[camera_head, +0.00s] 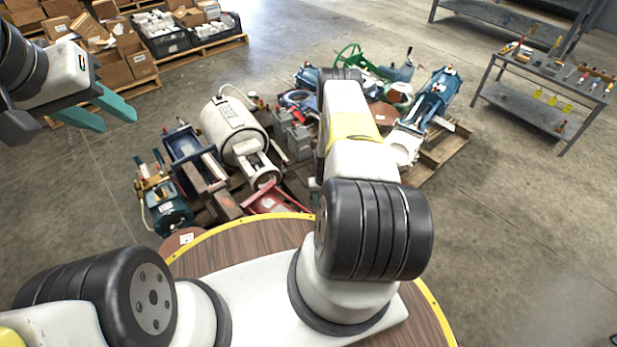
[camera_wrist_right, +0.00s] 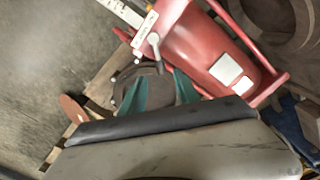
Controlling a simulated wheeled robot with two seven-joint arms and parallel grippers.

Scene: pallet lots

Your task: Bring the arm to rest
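My left gripper (camera_head: 119,122) is at the upper left of the head view, in the air above the bare floor. Its two teal fingers are apart with nothing between them. My right arm reaches forward over the pallet lots in the middle of the head view, and its gripper is hidden there. In the right wrist view my right gripper (camera_wrist_right: 158,82) shows two teal fingertips apart. A dark round machine part (camera_wrist_right: 150,80) and a red machine body (camera_wrist_right: 205,50) show beyond them. I see nothing held.
A pallet (camera_head: 440,150) holds machinery, with a white cylinder tank (camera_head: 228,125) and a blue machine (camera_head: 433,97) among the lots. Boxes and black crates (camera_head: 165,42) stand at the upper left. A tool bench (camera_head: 520,105) is at the right. The floor at lower right is clear.

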